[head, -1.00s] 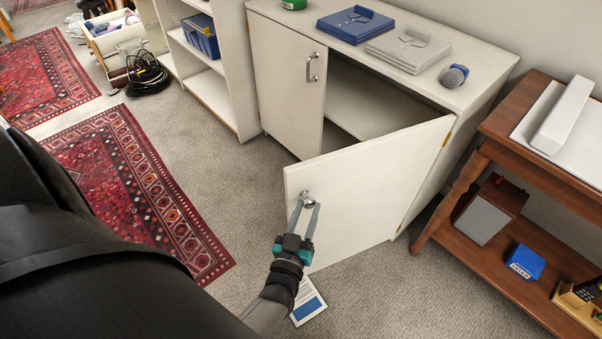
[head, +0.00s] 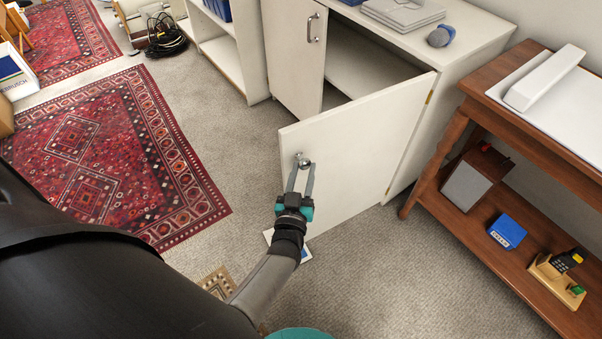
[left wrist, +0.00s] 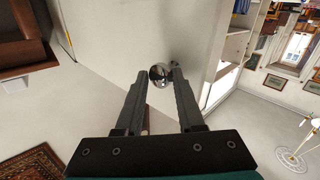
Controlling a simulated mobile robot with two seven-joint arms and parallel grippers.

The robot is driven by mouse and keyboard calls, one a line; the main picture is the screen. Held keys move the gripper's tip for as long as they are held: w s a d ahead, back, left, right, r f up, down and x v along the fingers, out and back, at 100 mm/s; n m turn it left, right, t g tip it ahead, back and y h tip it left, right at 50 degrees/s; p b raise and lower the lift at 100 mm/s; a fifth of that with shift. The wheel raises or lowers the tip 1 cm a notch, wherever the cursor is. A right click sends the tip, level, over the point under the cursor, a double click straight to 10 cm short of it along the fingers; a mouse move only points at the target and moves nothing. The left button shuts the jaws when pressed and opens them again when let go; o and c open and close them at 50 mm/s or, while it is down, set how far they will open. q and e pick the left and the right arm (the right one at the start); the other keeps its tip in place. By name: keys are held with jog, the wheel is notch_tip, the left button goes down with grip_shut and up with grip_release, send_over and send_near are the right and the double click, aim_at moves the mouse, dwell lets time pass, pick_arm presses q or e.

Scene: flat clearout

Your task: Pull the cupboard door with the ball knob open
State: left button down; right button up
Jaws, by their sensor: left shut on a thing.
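The white cupboard door with the ball knob (head: 352,150) stands well open, swung out from the cupboard (head: 430,145). Its shiny ball knob (head: 304,163) is near the door's free edge. My left gripper (head: 303,168) is shut on the knob, with a finger on either side of it. In the left wrist view the ball knob (left wrist: 159,75) shows between the fingertips. The cupboard's inside shows only partly behind the open door. My right gripper is not in view.
A brown wooden side table (head: 463,108) stands right of the door, with a blue box (head: 507,231) on its lower shelf. A red rug (head: 115,160) lies left; grey carpet between is clear.

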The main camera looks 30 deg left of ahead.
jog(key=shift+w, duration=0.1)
pick_arm(q)
jog(key=c, duration=0.9)
grip_release()
jog(key=o, duration=0.4)
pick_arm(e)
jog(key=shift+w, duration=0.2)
pick_arm(q)
jog(key=shift+s, duration=0.1)
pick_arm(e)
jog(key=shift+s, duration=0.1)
